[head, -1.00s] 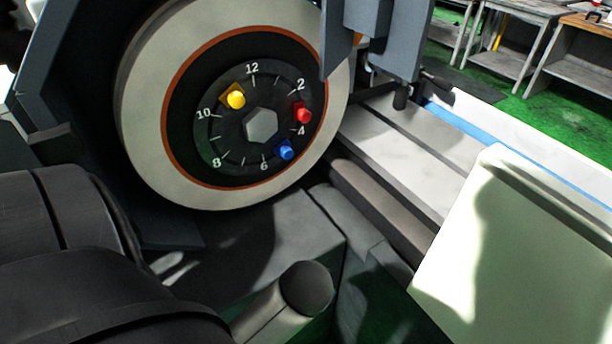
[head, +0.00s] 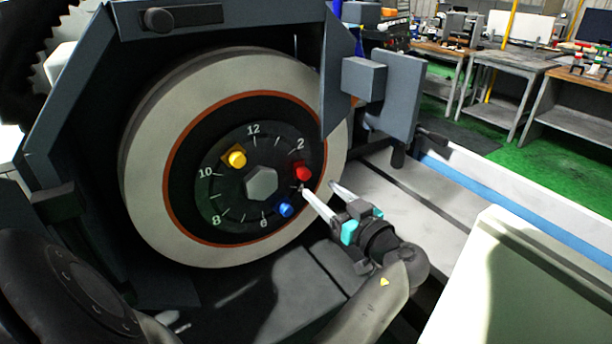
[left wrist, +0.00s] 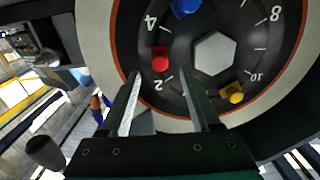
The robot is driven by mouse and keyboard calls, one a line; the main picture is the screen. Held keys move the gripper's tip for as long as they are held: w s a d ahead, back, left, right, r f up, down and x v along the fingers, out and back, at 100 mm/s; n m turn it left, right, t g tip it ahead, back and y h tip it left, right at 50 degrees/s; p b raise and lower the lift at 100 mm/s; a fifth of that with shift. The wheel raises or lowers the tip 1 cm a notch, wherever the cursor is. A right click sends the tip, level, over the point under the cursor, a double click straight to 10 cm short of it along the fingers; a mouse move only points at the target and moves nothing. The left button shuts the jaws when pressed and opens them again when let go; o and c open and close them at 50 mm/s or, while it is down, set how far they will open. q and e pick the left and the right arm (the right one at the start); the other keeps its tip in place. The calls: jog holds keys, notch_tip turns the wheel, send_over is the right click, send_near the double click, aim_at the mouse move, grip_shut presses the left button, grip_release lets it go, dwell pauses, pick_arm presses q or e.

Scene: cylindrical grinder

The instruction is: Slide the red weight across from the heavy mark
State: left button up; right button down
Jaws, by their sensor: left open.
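The red weight (head: 303,173) sits on the wheel's black dial between the 2 and the 4, where my gripper covers the 4. The yellow weight (head: 237,159) is near the 11 position, partly over an orange diamond mark (head: 228,152). The blue weight (head: 286,210) is near 5. My left gripper (head: 319,188) is open and empty, its fingers pointing at the dial just below and right of the red weight. In the left wrist view the red weight (left wrist: 160,62) appears between and beyond the fingertips (left wrist: 160,76); contact cannot be told. My right gripper is not in view.
The pale grinding wheel (head: 150,190) surrounds the dial, with a hexagonal hub (head: 261,184) at its centre. A grey guard (head: 400,95) hangs to the right of the wheel. A pale panel (head: 490,280) stands at lower right. Workbenches (head: 500,70) are far behind.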

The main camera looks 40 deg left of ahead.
aim_at(306, 177)
pick_arm(q)
jog(key=p+x, duration=0.1)
jog(key=x, duration=0.6)
jog(key=shift+w+a, duration=0.1)
jog(key=shift+a, duration=0.15)
jog(key=shift+c, duration=0.2)
grip_shut()
dwell(1.0)
